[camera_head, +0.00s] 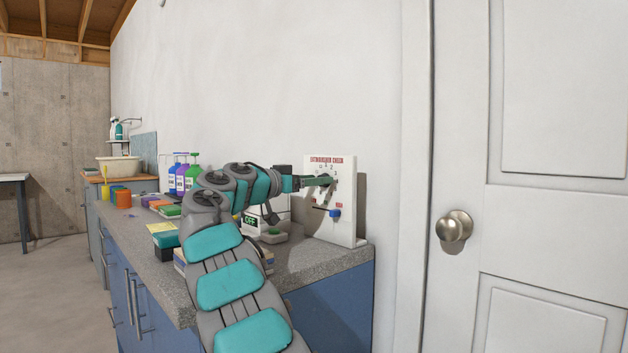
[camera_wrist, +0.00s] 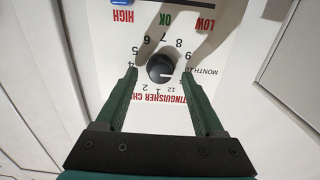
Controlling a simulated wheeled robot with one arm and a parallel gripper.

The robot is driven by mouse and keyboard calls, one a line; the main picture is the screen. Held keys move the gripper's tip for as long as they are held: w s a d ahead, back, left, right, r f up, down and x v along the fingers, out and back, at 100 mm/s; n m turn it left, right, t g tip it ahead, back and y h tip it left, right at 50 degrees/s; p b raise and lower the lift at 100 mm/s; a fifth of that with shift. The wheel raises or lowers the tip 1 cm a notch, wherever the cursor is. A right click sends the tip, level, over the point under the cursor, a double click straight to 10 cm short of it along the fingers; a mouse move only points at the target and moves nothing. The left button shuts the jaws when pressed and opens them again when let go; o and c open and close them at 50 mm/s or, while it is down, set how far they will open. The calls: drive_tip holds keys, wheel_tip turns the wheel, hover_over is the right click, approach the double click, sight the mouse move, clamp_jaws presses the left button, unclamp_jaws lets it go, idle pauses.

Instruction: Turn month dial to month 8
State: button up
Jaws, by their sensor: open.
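The white extinguisher check panel (camera_head: 347,220) stands upright on the counter against the wall. In the wrist view the panel (camera_wrist: 225,22) appears upside down. Its black round month dial (camera_wrist: 160,68) is ringed by printed month numbers, with 8 at the upper right of the knob. A small light mark shows low on the knob's face, but I cannot surely read its month. My gripper (camera_wrist: 160,73) is open, its green fingers on either side of the dial with gaps between. In the head view my gripper (camera_head: 325,181) reaches the panel and largely hides the dial.
A blue slider (camera_head: 335,213) sits low on the panel. A box reading OFF (camera_head: 250,221), bottles (camera_head: 181,176) and small coloured containers stand left along the grey counter (camera_head: 310,263). A white door with a knob (camera_head: 454,226) is on the right.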

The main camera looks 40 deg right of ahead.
drive_tip(key=shift+c, duration=0.3)
clamp_jaws()
idle(0.5)
drive_tip(key=shift+w+f+n+p, duration=0.1)
drive_tip(key=shift+n+p, duration=1.4)
drive_tip(key=shift+n, duration=1.45)
drive_tip(key=shift+w+f+n+p, duration=0.1)
drive_tip(key=shift+n+p, duration=1.35)
drive_tip(key=shift+n, duration=1.5)
